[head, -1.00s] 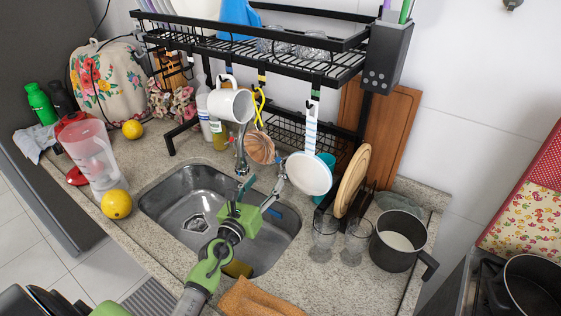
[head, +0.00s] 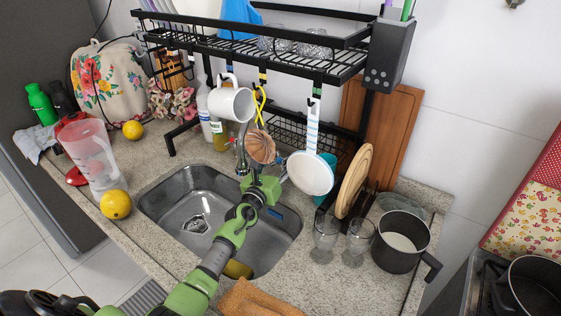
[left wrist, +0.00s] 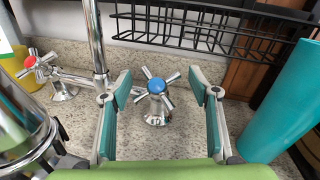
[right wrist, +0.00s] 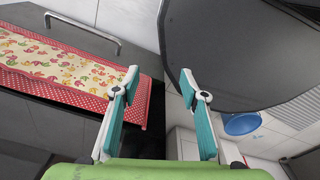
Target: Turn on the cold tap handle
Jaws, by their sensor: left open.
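The cold tap handle (left wrist: 157,88) has a blue cap and chrome cross arms. It stands upright on the counter behind the sink, in the left wrist view. My left gripper (left wrist: 160,84) is open, with one finger on each side of the handle and gaps between. The hot tap handle (left wrist: 30,65), with a red cap, is to the left, beyond the chrome spout (left wrist: 97,45). My right gripper (right wrist: 160,85) is open and empty, away from the sink.
A hanging white pan (head: 310,173) and copper-coloured utensil (head: 260,147) are close to my left gripper. A teal cylinder (left wrist: 285,105) stands right of its fingers. The black rack (head: 270,62) is above. The sink (head: 185,205) lies below my arm.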

